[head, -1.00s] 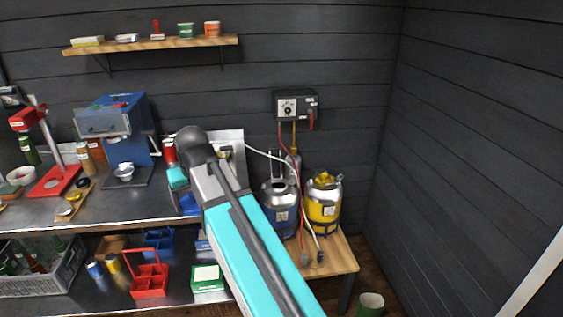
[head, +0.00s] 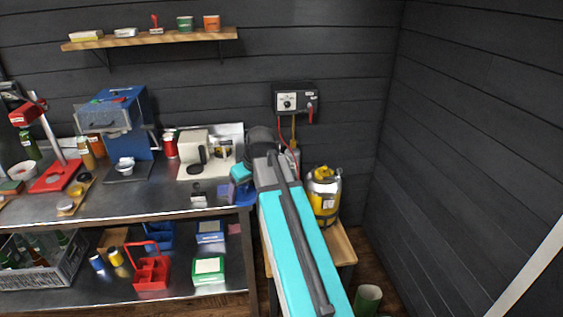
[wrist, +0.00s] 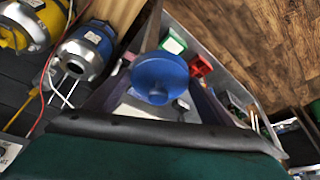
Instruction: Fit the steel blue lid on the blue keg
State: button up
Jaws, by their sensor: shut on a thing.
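The steel blue lid (wrist: 160,72), a round blue disc with a raised centre, is held in my gripper (wrist: 157,95) in the wrist view. The gripper is shut on it, and the lid hides most of the grip. The blue keg (wrist: 86,50), with a steel top and an open-looking round neck, stands left of the lid in the wrist view, apart from it. In the head view my arm hides the blue keg, and my gripper's fingers are not clearly visible.
A yellow keg (head: 323,197) stands beside the blue keg's place on a wooden stand (head: 342,245). A red hose (wrist: 45,68) and thin pale rods (wrist: 62,92) are close to the blue keg. The steel bench (head: 110,203) lies to the left.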

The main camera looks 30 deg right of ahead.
jog(key=s+d+f+n, duration=0.1)
jog(key=s+d+f, duration=0.4)
jog(key=d, duration=0.5)
jog(key=s+d+f+n+y, duration=0.1)
jog(key=s+d+f, duration=0.4)
jog(key=d, duration=0.5)
jog(key=s+d+f+n, duration=0.1)
jog(key=s+d+f, duration=0.4)
jog(key=d, duration=0.6)
jog(key=shift+s, duration=0.5)
